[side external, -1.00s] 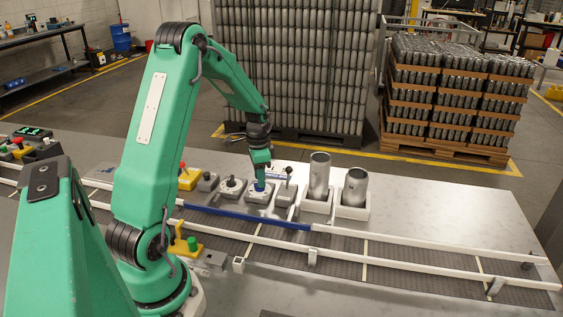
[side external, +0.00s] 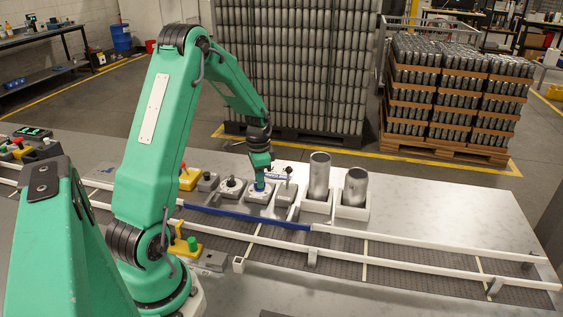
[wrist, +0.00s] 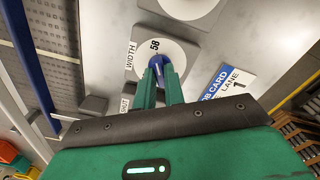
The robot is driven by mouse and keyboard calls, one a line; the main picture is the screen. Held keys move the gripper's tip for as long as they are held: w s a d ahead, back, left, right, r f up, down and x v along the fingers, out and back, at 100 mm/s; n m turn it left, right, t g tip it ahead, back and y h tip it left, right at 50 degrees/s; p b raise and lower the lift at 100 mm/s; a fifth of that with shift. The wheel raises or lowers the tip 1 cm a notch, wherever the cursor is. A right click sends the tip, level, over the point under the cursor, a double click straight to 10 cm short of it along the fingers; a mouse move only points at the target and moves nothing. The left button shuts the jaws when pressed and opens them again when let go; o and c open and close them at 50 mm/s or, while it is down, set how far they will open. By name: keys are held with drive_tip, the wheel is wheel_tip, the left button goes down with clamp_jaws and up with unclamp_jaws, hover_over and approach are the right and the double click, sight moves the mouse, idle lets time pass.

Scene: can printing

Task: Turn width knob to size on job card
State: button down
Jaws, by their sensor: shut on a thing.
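My gripper (wrist: 160,80) is shut on the blue width knob (wrist: 158,62), with its green fingers on either side of it. The knob sits on a round white dial (wrist: 180,52) beside a WIDTH label (wrist: 131,56). The number 58 shows on the dial just above the knob; the other marks are not readable. The job card (wrist: 226,85) lies right of the dial; its words and a 1 show, but no size is readable.
A blue rail (side external: 245,216) and conveyor run in front. The table's right side is clear.

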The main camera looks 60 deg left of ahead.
drive_tip(key=shift+n, duration=0.3)
drive_tip(key=n, duration=1.1)
drive_tip(key=shift+n, duration=0.3)
drive_tip(key=n, duration=1.1)
drive_tip(key=shift+r+n, duration=0.1)
drive_tip(key=shift+n, duration=0.2)
drive_tip(key=c, duration=1.5)
unclamp_jaws()
